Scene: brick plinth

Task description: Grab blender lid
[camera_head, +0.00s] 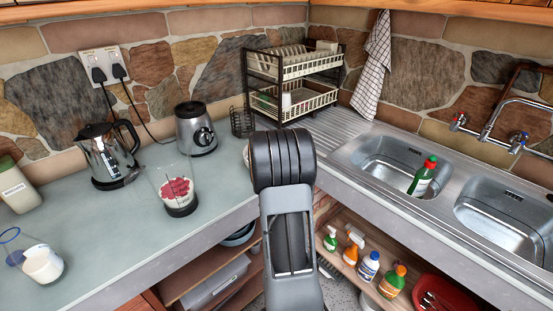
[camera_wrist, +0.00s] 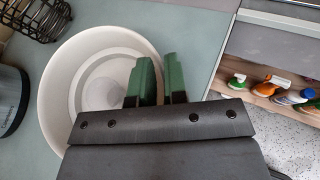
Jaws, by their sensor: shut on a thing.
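My gripper (camera_wrist: 160,84) is shut on the right rim of a round white bowl-like thing (camera_wrist: 62,75). One green finger is inside the rim and the other outside. In the head view only a sliver of this white thing (camera_head: 246,155) shows; my arm hides the rest and the fingertips. I cannot tell whether it is the blender lid, and no other lid is clearly seen. The blender base (camera_head: 196,130) stands to its left on the counter. The clear blender jug (camera_head: 168,185), with red pieces inside and a dark bottom, stands nearer the front.
A kettle (camera_head: 105,155), a white-filled glass jug (camera_head: 38,262) and a jar (camera_head: 18,190) stand at left. A wire basket (camera_head: 242,122) and dish rack (camera_head: 290,73) are behind. A double sink (camera_head: 395,160) is at right. Bottles (camera_head: 367,267) fill a shelf below.

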